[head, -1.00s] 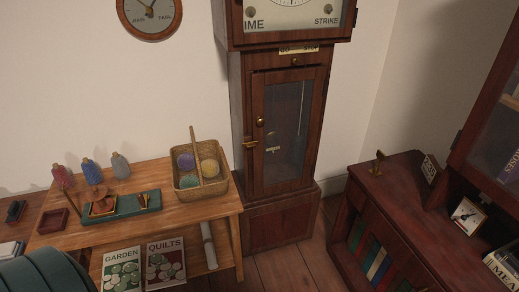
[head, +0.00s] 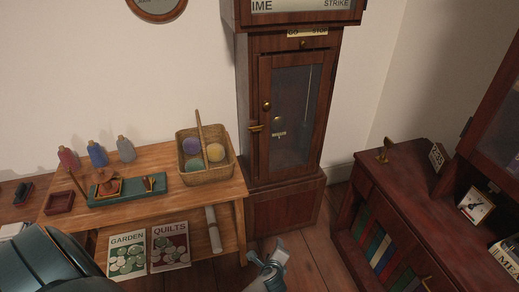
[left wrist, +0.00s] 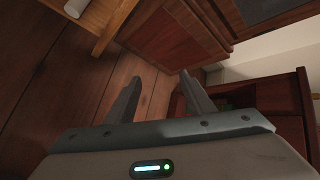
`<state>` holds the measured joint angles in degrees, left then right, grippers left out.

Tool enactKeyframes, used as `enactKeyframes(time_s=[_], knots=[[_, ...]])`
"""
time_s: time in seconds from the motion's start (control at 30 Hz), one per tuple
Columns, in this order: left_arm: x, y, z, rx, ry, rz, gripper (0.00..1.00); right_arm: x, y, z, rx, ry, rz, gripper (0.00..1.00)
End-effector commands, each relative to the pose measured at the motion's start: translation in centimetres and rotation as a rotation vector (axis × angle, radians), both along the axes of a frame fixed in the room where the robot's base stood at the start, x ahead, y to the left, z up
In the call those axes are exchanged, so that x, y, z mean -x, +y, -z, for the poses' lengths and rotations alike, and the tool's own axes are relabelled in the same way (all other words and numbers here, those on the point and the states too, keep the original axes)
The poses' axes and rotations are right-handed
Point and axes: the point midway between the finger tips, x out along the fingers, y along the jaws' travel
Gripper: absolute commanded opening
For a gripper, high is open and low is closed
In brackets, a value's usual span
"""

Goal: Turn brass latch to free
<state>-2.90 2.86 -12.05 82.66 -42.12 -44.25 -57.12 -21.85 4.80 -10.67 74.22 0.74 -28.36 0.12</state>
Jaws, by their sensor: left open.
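The brass latch (head: 255,128) is a small horizontal bar at the left edge of the glazed door (head: 290,120) of the tall wooden clock case. A round brass knob (head: 267,105) sits just above it on the door frame. The door looks shut. My left gripper (head: 267,254) is low over the floor, in front of and well below the latch, touching nothing. In the left wrist view its two fingers (left wrist: 160,76) are apart and empty, with the case's base beyond; the latch is not visible there. My right gripper is not in view.
A dark low cabinet (head: 415,185) stands to the right. Floor (head: 300,255) between them is open.

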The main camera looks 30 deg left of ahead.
Motion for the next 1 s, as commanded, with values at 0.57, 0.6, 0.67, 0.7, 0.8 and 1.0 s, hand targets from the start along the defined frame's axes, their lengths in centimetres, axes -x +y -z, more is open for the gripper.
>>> enactKeyframes(time_s=[0.57, 0.6, 0.67, 0.7, 0.8, 1.0], knots=[[-11.2, 7.7, -29.8, -1.160, 0.150, 0.017, 0.48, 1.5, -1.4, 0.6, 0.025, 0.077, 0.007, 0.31], [-11.2, 7.8, -30.1, -1.170, 0.154, 0.013, 0.48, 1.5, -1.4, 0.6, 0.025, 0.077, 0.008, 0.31], [-11.2, 7.8, -30.4, -1.179, 0.159, 0.012, 0.48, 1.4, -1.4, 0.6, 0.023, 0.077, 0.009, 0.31], [-11.2, 7.8, -30.4, -1.181, 0.159, 0.011, 0.48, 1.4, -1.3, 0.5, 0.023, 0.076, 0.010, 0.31], [-11.2, 7.8, -30.4, -1.180, 0.160, 0.012, 0.48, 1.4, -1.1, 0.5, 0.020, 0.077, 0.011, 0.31], [-11.3, 7.9, -30.3, -1.178, 0.159, 0.013, 0.48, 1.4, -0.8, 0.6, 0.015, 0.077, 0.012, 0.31]])
